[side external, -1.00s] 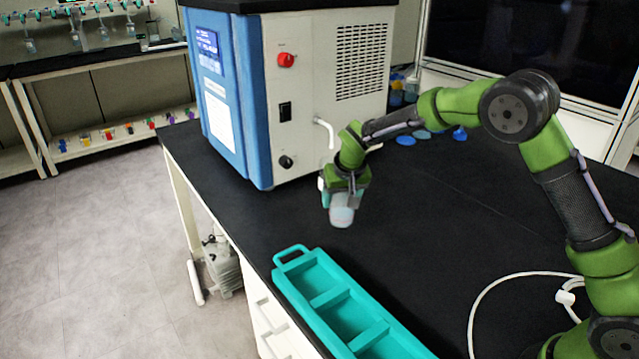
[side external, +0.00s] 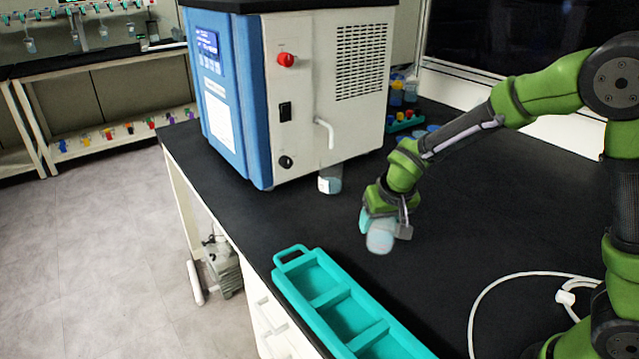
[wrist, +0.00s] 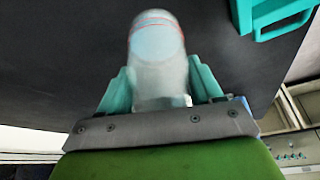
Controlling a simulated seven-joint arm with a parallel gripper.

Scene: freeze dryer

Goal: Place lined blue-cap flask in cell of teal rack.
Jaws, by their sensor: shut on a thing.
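My gripper (side external: 378,222) is shut on a pale, translucent flask (side external: 380,240) and holds it above the black bench, right of the teal rack. In the wrist view the flask (wrist: 158,62) sits between the teal fingers of my gripper (wrist: 160,88), with reddish lines around its far end. Its cap is not clearly visible. The teal rack (side external: 289,283) lies at the bench's front left edge, with a loop handle and open cells that look empty; its near end is cut off. A corner of the rack (wrist: 243,14) shows at top right in the wrist view.
A blue and white freeze dryer (side external: 300,100) stands at the back left of the bench. Another flask (side external: 330,180) is beside its lower corner. Several coloured caps and a small rack (side external: 405,122) are behind. A white cable (side external: 500,283) lies at the right.

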